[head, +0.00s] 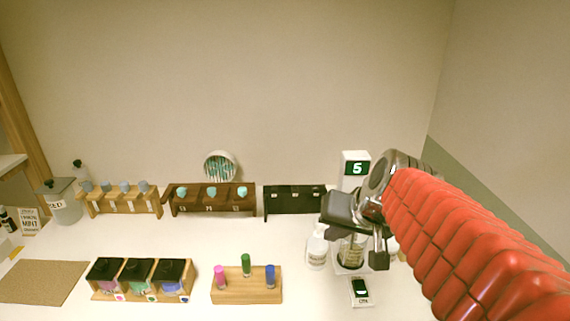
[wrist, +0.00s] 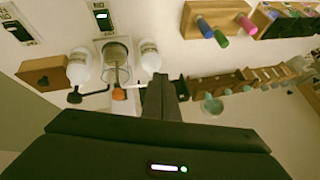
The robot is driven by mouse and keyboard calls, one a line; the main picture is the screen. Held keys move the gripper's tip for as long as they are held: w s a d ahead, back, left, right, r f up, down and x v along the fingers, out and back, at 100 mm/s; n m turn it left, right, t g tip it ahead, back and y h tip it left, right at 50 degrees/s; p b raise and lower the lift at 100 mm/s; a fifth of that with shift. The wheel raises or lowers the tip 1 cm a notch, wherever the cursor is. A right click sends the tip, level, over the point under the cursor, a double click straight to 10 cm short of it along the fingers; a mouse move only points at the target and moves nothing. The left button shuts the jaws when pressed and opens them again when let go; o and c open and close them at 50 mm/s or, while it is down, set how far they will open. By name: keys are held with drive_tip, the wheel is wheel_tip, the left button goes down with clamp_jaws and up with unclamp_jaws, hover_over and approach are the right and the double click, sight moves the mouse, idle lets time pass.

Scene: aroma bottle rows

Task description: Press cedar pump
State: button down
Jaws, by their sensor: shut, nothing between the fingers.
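Two white pump bottles flank a clear glass beaker (wrist: 116,52) in the wrist view. The left bottle (wrist: 78,66) is by a black pump head (wrist: 75,97). The right bottle (wrist: 150,55) is beside an orange-topped part (wrist: 119,95). I cannot read which bottle is cedar. One white bottle (head: 317,250) also shows in the head view, left of the beaker (head: 352,254). My gripper (wrist: 160,78) is shut and empty, its fingertips close to the right bottle in the wrist view. Contact cannot be told. In the head view my gripper (head: 335,218) is above the bottles and hides their tops.
A display reading 5 (head: 356,168) stands behind the beaker. A black rack (head: 294,203) and a brown rack (head: 211,207) stand to the left. A wooden block with coloured vials (head: 246,293) and three black-topped boxes (head: 138,281) are in front. A small panel (head: 361,292) lies before the beaker.

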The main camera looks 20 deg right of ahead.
drive_tip(key=s+a+f+n+g, duration=0.1)
drive_tip(key=s+a+f+n, duration=0.3)
drive_tip(key=s+a, duration=0.6)
drive_tip(key=shift+s+f+n, duration=0.2)
drive_tip(key=shift+s+n, duration=0.1)
drive_tip(key=shift+n, duration=0.3)
drive_tip(key=shift+a, duration=0.1)
